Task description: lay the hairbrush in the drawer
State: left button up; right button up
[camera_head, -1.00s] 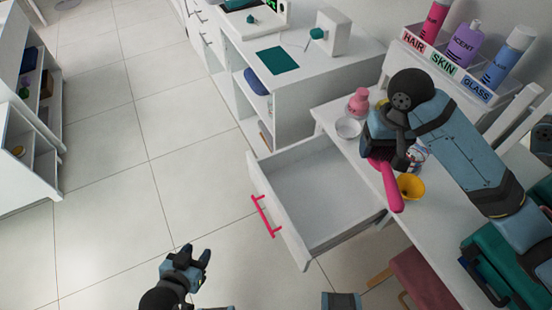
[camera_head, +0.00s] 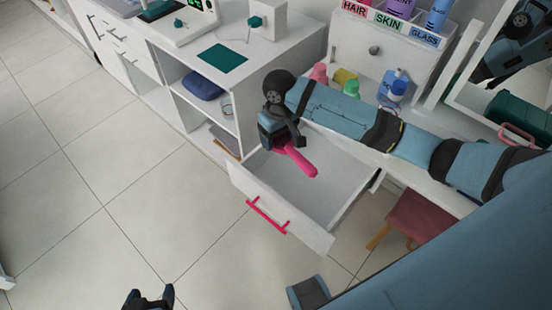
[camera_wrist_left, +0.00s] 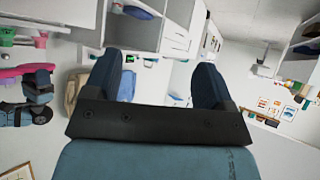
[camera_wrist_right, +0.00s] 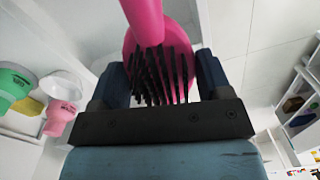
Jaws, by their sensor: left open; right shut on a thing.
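The pink hairbrush (camera_head: 300,162) is in my right gripper (camera_head: 279,148), above the open drawer. In the right wrist view the hairbrush (camera_wrist_right: 150,30) shows its pink head and dark bristles between the fingers (camera_wrist_right: 160,85). The white drawer (camera_head: 325,232) is pulled out and looks empty where I see it; its pink handle (camera_head: 268,215) is on the front panel. Part of the drawer is hidden by my right arm and gripper. My left gripper (camera_head: 150,299) is low at the bottom edge of the head view, empty and open, also in the left wrist view (camera_wrist_left: 160,85).
A white vanity top behind the drawer carries bottles (camera_head: 392,88) and a labelled organiser (camera_head: 385,30). A white cabinet (camera_head: 215,85) with open shelves stands left of the drawer. A red stool (camera_head: 418,217) is right of it. Floor at the left is clear.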

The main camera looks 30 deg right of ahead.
jog(key=w+d+f+n+b, duration=0.1)
jog(key=w+d+f+b, duration=0.1)
jog(key=f, duration=0.6)
jog(key=w+d+f+n+b, duration=0.1)
jog(key=w+f+b, duration=0.1)
jog(key=f, duration=0.6)
jog(key=b, duration=0.6)
send_near(280, 179)
jog(key=shift+a+f, duration=0.1)
jog(key=shift+f, duration=0.05)
pick_arm(q)
notch_tip(280, 179, down, 7)
jog(key=w+d+b, duration=0.1)
jog(key=b, duration=0.3)
pick_arm(e)
notch_tip(280, 179, down, 3)
jog(key=shift+r, duration=0.2)
notch_tip(280, 179, down, 2)
jog(key=shift+f+b, duration=0.1)
jog(key=shift+b, duration=1.15)
jog(key=shift+f+b, duration=0.85)
jog(key=shift+b, duration=0.35)
pick_arm(q)
jog(key=d+r+t, duration=0.1)
jog(key=w+r+t+h, duration=0.1)
jog(key=w+d+r+t+h, duration=0.1)
jog(key=r, duration=0.1)
jog(key=shift+w+d, duration=0.1)
jog(key=shift+d, duration=0.25)
